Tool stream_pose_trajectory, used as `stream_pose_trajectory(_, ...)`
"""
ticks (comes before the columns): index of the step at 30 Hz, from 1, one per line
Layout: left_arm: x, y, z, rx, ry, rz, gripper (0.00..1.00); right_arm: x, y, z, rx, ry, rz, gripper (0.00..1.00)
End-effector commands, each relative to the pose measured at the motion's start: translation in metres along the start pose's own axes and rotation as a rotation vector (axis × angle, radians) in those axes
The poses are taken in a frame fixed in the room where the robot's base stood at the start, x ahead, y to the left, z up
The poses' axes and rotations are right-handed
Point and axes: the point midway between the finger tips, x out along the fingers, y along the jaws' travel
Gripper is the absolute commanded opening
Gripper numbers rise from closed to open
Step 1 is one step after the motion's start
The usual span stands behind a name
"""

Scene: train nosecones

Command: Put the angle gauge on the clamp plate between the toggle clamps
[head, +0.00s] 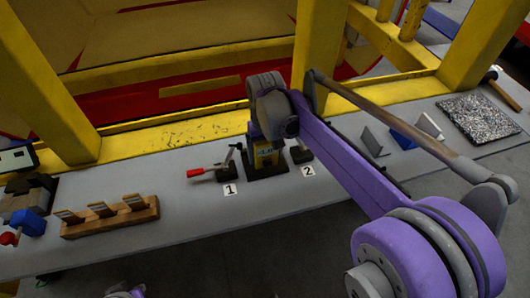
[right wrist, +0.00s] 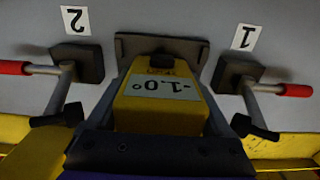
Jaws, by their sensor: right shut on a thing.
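The angle gauge (head: 266,156) is a yellow block with a pale display; it shows large in the right wrist view (right wrist: 165,105), reading "-1.0°" upside down. My right gripper (right wrist: 165,120) is shut on it, a finger at each side. The gauge is over the dark clamp plate (head: 268,171), whose edge shows beyond it in the wrist view (right wrist: 130,46). I cannot tell whether they touch. The toggle clamp by label 1 (head: 222,167) has a red handle, left of the gauge; the toggle clamp by label 2 (head: 301,153) is at its right, partly hidden.
A wooden rack (head: 110,216) with several slots stands left on the grey bench (head: 195,228). A blue item (head: 404,138), grey angled plates (head: 375,142) and a speckled slab (head: 478,117) are at the right. Yellow beams (head: 322,50) rise behind the bench.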

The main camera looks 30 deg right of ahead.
Motion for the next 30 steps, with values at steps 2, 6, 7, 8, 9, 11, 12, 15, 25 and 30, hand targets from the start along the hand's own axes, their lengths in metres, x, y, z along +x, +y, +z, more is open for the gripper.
stream_pose_trajectory(2, 0.000, 0.000, 0.000, 0.000, 0.000, 0.000, 0.00, -0.001, 0.000, 0.000, 0.000, 0.000, 0.000, 0.01)
stream_pose_trajectory(6, 0.000, 0.000, 0.000, 0.000, 0.000, 0.000, 0.00, 0.000, 0.000, 0.000, 0.000, 0.000, 0.000, 0.01)
stream_pose_trajectory(7, 0.001, 0.000, 0.001, 0.000, -0.001, 0.000, 0.00, 0.001, 0.000, 0.000, 0.000, 0.000, 0.000, 0.01)
stream_pose_trajectory(8, 0.002, 0.000, 0.001, 0.000, -0.001, 0.000, 0.00, 0.003, 0.000, 0.000, 0.000, 0.000, 0.000, 0.01)
stream_pose_trajectory(9, 0.002, 0.000, 0.002, 0.000, -0.001, 0.000, 0.00, 0.003, 0.000, 0.000, 0.000, 0.000, 0.000, 0.87)
stream_pose_trajectory(11, 0.002, 0.000, 0.001, 0.000, -0.001, 0.000, 0.00, 0.003, 0.000, 0.000, 0.000, 0.000, 0.000, 0.97)
stream_pose_trajectory(12, 0.001, 0.000, 0.001, 0.000, -0.001, 0.000, 0.00, 0.002, 0.000, 0.000, 0.000, 0.000, 0.000, 1.00)
stream_pose_trajectory(15, 0.001, 0.000, 0.001, 0.000, -0.001, 0.000, 0.00, 0.002, 0.000, 0.000, 0.000, 0.000, 0.000, 1.00)
stream_pose_trajectory(25, -0.002, 0.000, -0.002, 0.000, 0.001, 0.000, 0.00, -0.022, 0.000, 0.000, 0.000, 0.000, 0.000, 1.00)
stream_pose_trajectory(30, -0.005, 0.000, -0.005, 0.000, 0.003, 0.000, 0.00, -0.059, 0.000, 0.000, 0.000, 0.000, 0.000, 1.00)
